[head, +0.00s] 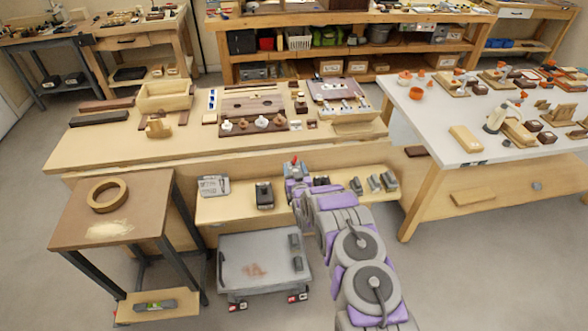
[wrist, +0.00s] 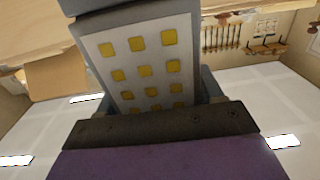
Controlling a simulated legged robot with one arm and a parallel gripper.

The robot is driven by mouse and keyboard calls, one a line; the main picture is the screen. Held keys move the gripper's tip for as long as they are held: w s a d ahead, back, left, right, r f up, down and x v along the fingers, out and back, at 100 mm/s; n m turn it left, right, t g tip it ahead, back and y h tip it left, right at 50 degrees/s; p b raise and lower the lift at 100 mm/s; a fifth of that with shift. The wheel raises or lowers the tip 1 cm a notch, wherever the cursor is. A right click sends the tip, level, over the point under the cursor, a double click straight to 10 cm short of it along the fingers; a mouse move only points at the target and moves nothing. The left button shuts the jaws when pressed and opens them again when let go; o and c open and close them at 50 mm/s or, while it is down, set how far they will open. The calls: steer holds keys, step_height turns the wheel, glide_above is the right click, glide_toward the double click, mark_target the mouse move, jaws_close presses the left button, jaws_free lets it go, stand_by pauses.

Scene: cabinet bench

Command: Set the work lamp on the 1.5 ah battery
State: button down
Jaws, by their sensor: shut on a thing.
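The work lamp (wrist: 140,62) fills the upper middle of the wrist view, a pale panel with rows of yellow squares in a dark grey body. My gripper (head: 298,184) is shut on it, over the low shelf in the head view. There the lamp is small and mostly hidden by my gripper and arm. A dark battery-like block (head: 264,196) stands on the shelf, left of my gripper. Several grey battery-like packs (head: 374,183) stand right of my gripper. Labels are too small to read, so I cannot tell which is the 1.5 ah battery.
A grey device (head: 213,186) sits at the left of the low shelf (head: 232,212). A grey cart (head: 240,262) with dark blocks stands in front. The workbench (head: 90,150) rises behind, a side table (head: 70,222) stands left, and a white table (head: 440,128) stands right.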

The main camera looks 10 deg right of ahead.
steer(key=shift+f, duration=0.45)
steer(key=shift+c, duration=2.3)
jaws_free()
steer(key=shift+s, duration=0.1)
steer(key=s+p, duration=0.4)
steer(key=s, duration=0.6)
steer(key=shift+s+d, duration=0.2)
steer(key=shift+s, duration=0.2)
